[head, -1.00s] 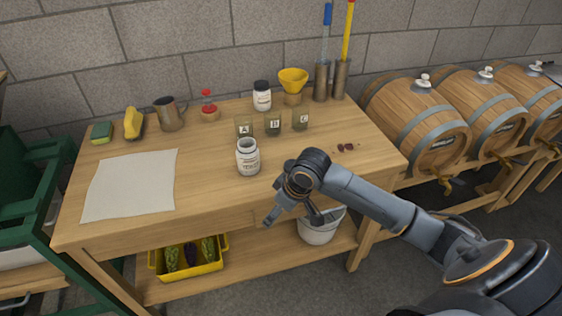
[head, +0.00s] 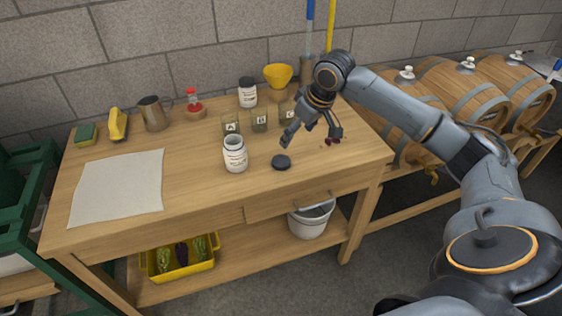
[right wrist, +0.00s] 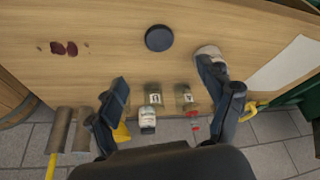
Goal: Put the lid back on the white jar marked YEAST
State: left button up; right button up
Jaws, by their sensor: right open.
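The open white jar (head: 235,158) stands upright on the table, its mouth uncovered; its label is too small to read. A dark round lid (head: 281,162) lies flat on the wood to its right, apart from it. My right gripper (head: 310,140) is open and empty, above the table behind and right of the lid. In the right wrist view the lid (right wrist: 159,38) lies beyond the spread fingertips (right wrist: 164,78), and the jar (right wrist: 208,51) is partly hidden by one finger. My left gripper is not in view.
A second white jar (head: 248,94) with a dark lid stands at the back, near the yellow funnel (head: 278,75). Small glasses, including one marked A (head: 231,122), stand behind the open jar. A pale sheet (head: 118,187) covers the left; the front-middle wood is clear.

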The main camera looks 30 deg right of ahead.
send_near(281, 161)
jog(key=x, duration=0.3)
jog(key=shift+s, duration=0.1)
jog(key=shift+f, duration=0.1)
jog(key=p+x, duration=0.1)
jog(key=x, duration=0.4)
jog(key=shift+w, duration=0.2)
jog(key=c, duration=0.8)
